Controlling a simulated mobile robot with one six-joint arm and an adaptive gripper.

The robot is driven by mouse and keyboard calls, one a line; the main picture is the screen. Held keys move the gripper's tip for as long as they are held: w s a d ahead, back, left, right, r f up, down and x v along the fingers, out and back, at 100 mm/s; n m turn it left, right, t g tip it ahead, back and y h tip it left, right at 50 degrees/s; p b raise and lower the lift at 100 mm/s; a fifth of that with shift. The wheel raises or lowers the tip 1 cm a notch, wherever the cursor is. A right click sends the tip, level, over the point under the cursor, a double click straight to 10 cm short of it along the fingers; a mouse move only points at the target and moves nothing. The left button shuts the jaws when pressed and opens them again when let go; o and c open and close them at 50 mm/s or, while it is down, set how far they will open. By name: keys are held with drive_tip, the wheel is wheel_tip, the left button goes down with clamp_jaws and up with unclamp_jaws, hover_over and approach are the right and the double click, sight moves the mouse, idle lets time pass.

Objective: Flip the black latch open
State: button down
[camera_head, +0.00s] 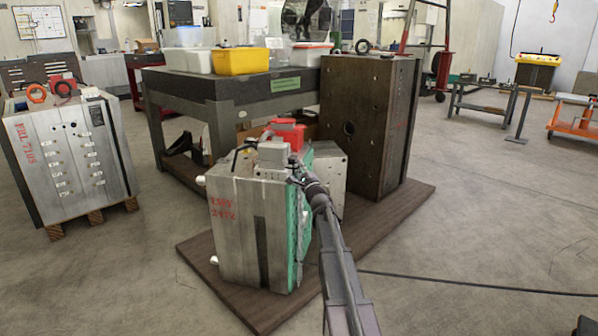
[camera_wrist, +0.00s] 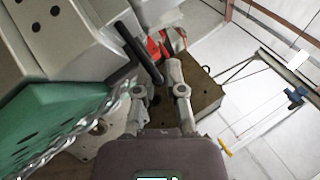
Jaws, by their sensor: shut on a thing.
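The black latch (camera_wrist: 138,52) is a dark bar in the wrist view. It slants from the grey block's top edge down to the right, and its lower end lies between my fingers. My gripper (camera_wrist: 161,78) is shut on that end; the exact contact is partly hidden by the fingers. In the head view my gripper (camera_head: 298,172) is at the upper right edge of the grey mould base (camera_head: 233,222) with the green side plate (camera_head: 300,235). The latch is too small and covered there to make out clearly.
A red part (camera_head: 286,132) sits behind the mould's top. A tall brown mould block (camera_head: 362,125) stands behind, on the same wooden board (camera_head: 400,212). A dark workbench (camera_head: 235,88) with bins is at the back left. Floor to the right is mostly clear, with a cable across it.

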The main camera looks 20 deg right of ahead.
drive_tip(key=shift+f+m, duration=0.1)
drive_tip(key=shift+m, duration=0.2)
drive_tip(key=c, duration=0.7)
unclamp_jaws()
drive_tip(key=shift+r, duration=0.2)
